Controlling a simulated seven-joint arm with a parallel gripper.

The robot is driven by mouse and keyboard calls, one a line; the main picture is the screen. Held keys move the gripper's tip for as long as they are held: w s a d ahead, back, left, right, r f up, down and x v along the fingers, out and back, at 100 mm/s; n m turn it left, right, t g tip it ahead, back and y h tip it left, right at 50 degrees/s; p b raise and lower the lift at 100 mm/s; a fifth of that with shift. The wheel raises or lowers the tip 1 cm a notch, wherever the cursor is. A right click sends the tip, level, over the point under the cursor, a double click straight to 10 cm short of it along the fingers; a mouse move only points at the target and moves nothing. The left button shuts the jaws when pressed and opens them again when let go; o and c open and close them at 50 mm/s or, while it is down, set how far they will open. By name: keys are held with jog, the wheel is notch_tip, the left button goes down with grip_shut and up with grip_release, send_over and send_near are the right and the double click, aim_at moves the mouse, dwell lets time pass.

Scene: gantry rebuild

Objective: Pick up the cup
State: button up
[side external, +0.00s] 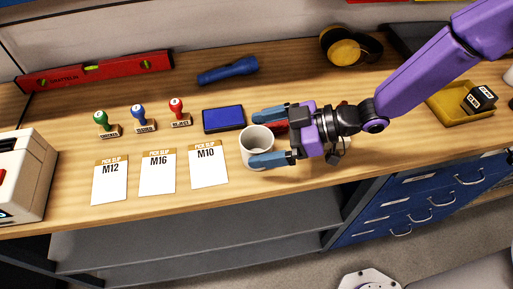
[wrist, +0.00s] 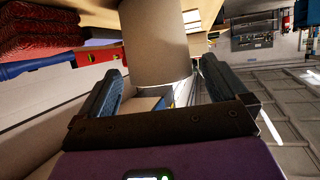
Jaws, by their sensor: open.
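A white cup (side external: 256,149) stands upright on the wooden bench, right of the pick slips and near the front edge. My gripper (side external: 262,137) is open and comes at the cup from the right, with one blue-grey finger on the far side and one on the near side. In the wrist view the cup (wrist: 155,45) fills the upper middle, between the two open fingers of my gripper (wrist: 158,85). I cannot tell whether either finger touches the cup. Part of the cup's near side is hidden by a finger.
A blue ink pad (side external: 223,119) lies just behind and left of the cup. Pick slips (side external: 208,164) and several stamps (side external: 143,118) are to the left. A blue flashlight (side external: 228,70), red level (side external: 95,70), ear defenders (side external: 347,47) and yellow tray (side external: 447,108) lie around the bench.

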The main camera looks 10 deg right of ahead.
aim_at(248, 141)
jog(key=shift+x, duration=1.85)
jog(key=c, duration=1.1)
